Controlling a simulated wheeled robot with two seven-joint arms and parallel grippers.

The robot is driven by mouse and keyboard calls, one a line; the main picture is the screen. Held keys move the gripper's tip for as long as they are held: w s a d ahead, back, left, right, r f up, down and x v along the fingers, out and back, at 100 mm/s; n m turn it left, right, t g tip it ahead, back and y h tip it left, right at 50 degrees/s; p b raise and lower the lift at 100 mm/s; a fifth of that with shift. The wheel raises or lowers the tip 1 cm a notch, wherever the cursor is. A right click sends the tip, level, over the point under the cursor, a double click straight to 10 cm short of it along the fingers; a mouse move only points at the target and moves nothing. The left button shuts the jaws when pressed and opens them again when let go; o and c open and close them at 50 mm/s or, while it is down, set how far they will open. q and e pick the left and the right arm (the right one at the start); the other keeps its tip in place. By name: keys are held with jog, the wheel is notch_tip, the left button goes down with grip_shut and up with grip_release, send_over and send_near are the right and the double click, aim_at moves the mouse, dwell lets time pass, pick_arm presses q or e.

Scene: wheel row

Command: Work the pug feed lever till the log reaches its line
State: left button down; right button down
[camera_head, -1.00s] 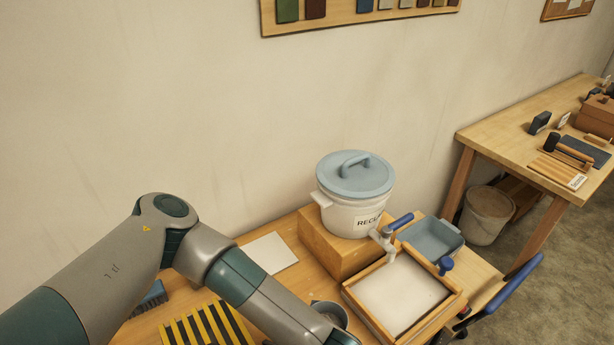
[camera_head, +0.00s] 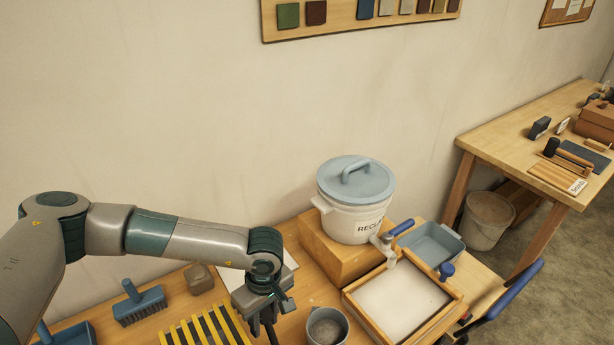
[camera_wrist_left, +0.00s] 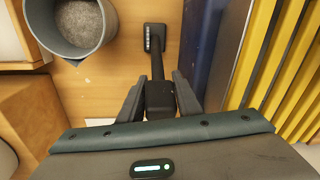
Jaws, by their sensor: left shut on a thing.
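My left gripper (camera_head: 262,328) points down at the near part of the workbench, between the yellow-and-black slatted piece and a grey cup. In the left wrist view my gripper (camera_wrist_left: 159,98) has its two fingers on either side of the black lever's block (camera_wrist_left: 160,97), shut on it. The lever's dark arm runs up from there to a small dark plate with light marks (camera_wrist_left: 155,38). A shiny dark-blue surface (camera_wrist_left: 203,45) stands just right of the lever; I cannot tell what it belongs to. I can make out neither the log nor its line. My right gripper is not in view.
The grey cup (camera_head: 327,328) stands close to the lever, right of the gripper. The yellow-and-black slats (camera_head: 205,330) lie left. A lidded white bucket (camera_head: 350,215) on a wooden block, a framed tray (camera_head: 445,297), a blue basin (camera_head: 432,243) and a brush (camera_head: 140,304) stand around.

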pick_arm(q)
jog(key=c, duration=1.3)
grip_release()
jog(key=shift+s+f, duration=0.1)
jog(key=shift+s, duration=0.05)
jog(key=shift+d+r+p, duration=0.2)
jog(key=shift+r+p, duration=0.15)
jog(key=shift+r, duration=1.45)
jog(key=shift+d+r+p, duration=0.2)
jog(key=shift+r+p, duration=0.1)
jog(key=shift+r, duration=1.5)
